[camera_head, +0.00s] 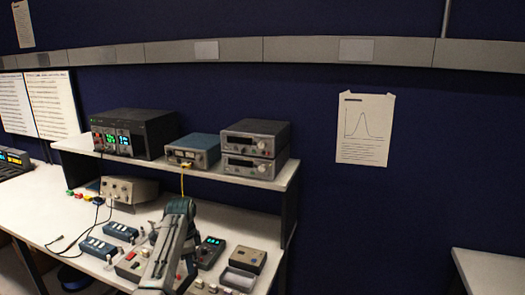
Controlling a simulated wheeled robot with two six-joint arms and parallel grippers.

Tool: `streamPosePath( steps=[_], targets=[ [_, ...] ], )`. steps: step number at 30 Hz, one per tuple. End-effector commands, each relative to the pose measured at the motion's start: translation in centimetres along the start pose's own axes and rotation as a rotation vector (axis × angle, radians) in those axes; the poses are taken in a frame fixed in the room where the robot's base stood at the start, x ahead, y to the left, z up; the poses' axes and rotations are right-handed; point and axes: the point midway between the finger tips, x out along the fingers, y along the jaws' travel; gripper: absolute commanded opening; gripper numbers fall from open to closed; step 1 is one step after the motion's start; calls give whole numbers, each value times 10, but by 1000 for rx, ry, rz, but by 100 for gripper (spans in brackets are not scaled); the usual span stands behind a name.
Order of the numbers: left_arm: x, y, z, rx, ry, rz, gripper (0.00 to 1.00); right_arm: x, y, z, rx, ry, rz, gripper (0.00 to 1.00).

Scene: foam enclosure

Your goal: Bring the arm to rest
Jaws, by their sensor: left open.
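My left arm rises from the bottom edge over the white bench (40,205). Its gripper (181,203) is at the far end of the arm, in front of the lower edge of the shelf. The jaws are small and dark in this view; they are open, and I see nothing held between them. A thin yellow cable (182,180) hangs from the blue-grey instrument (193,151) just above the gripper. I cannot tell whether the cable touches the gripper. My right gripper is not in view.
A shelf holds a black power unit (134,133) and two stacked grey instruments (255,148). Below are a beige box (129,189), blue switch blocks (121,231), a handheld meter (209,252) and a brown box (247,260). Another white table (490,272) stands at right; a dark gap separates them.

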Motion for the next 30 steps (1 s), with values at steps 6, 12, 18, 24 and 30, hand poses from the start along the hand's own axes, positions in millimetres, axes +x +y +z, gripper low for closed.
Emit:
streamPosePath(
  steps=[6, 12, 18, 24, 30],
  targets=[
    [29, 18, 14, -76, 2, -14, 48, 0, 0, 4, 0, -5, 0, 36],
    [62, 45, 33, -176, 6, -36, 48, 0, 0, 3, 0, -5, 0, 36],
    [106, 98, 65, -335, 15, -73, 48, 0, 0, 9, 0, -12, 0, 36],
    [137, 170, 106, -522, 33, -121, 48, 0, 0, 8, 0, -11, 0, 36],
    [146, 250, 144, -696, 60, -165, 48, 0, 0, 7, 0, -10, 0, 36]
  ],
)
